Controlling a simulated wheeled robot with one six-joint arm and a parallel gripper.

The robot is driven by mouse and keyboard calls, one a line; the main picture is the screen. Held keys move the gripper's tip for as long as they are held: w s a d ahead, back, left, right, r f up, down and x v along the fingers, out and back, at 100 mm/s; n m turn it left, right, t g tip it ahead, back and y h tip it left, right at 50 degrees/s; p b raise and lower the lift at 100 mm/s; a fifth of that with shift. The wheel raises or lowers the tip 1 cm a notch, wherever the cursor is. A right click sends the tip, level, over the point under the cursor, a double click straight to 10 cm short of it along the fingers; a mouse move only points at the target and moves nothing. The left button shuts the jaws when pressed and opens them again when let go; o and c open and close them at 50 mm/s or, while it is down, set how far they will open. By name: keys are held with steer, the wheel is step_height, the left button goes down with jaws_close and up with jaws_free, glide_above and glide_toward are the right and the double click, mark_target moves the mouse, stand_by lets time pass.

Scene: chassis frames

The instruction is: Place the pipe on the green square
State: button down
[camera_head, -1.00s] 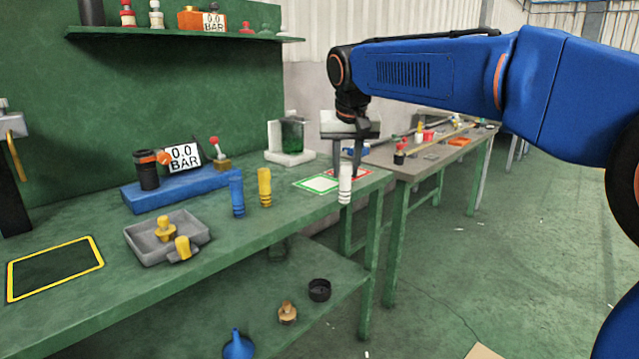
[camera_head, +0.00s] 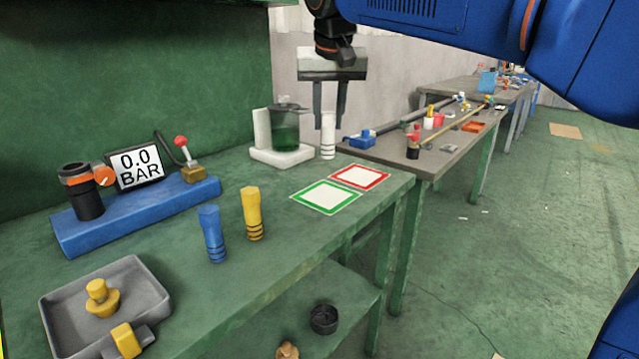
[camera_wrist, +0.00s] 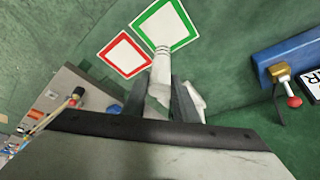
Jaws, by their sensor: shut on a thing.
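My gripper (camera_head: 329,112) is shut on a white ridged pipe (camera_head: 328,138), which hangs upright below the fingers. In the wrist view, the white pipe (camera_wrist: 161,75) stands between the fingers. The green-bordered square (camera_head: 325,198) lies near the front right of the green bench, with a white centre. In the head view, the pipe appears beyond the squares, beside the glass beaker. In the wrist view, the pipe's end overlaps the lower edge of the green square (camera_wrist: 166,24); its exact height above the bench is unclear.
A red-bordered square (camera_head: 360,177) adjoins the green one. A beaker on a white stand (camera_head: 284,155) is behind. A blue pipe (camera_head: 211,235) and yellow pipe (camera_head: 252,214) stand left of the squares. A grey tray (camera_head: 150,272) lies front left. Both squares look bare.

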mark_target(327, 158)
steer(key=shift+w+a+f, duration=0.1)
steer(key=shift+w+f, duration=0.1)
steer(key=shift+w, duration=0.1)
steer(key=shift+f, duration=4.8)
steer(key=c, duration=1.4)
jaws_free()
steer(key=shift+f, duration=0.1)
steer(key=v, duration=1.2)
